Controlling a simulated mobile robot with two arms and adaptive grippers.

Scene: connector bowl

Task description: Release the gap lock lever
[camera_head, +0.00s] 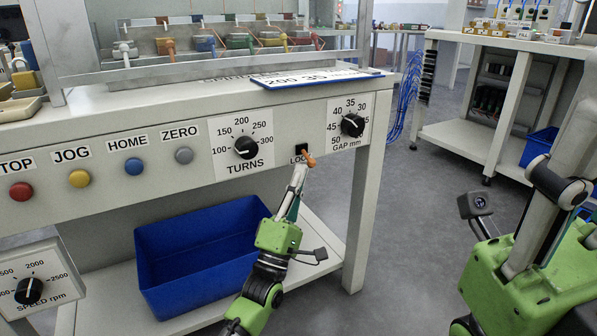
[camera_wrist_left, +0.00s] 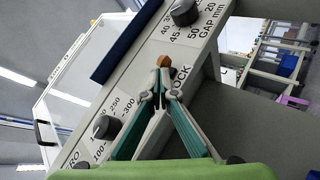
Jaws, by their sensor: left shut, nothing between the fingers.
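The gap lock lever (camera_head: 310,159) is a small lever with an orange tip, sticking out of a black slot beside the LOCK label on the panel. Its rounded orange-brown end shows in the left wrist view (camera_wrist_left: 164,61), just beyond the fingertips. My left gripper (camera_head: 299,172) is shut and empty, right below the lever in the head view; I cannot tell whether it touches it. The shut fingertips also show in the left wrist view (camera_wrist_left: 158,82) and hide part of the lever. My right gripper (camera_head: 552,180) is at the right, away from the panel, its opening unclear.
The GAP mm knob (camera_head: 352,125) is right of the lever, the TURNS knob (camera_head: 246,147) left. A blue-edged sign (camera_head: 316,78) lies on the bench above. A blue bin (camera_head: 205,255) stands on the lower shelf behind my left arm. Open floor lies to the right.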

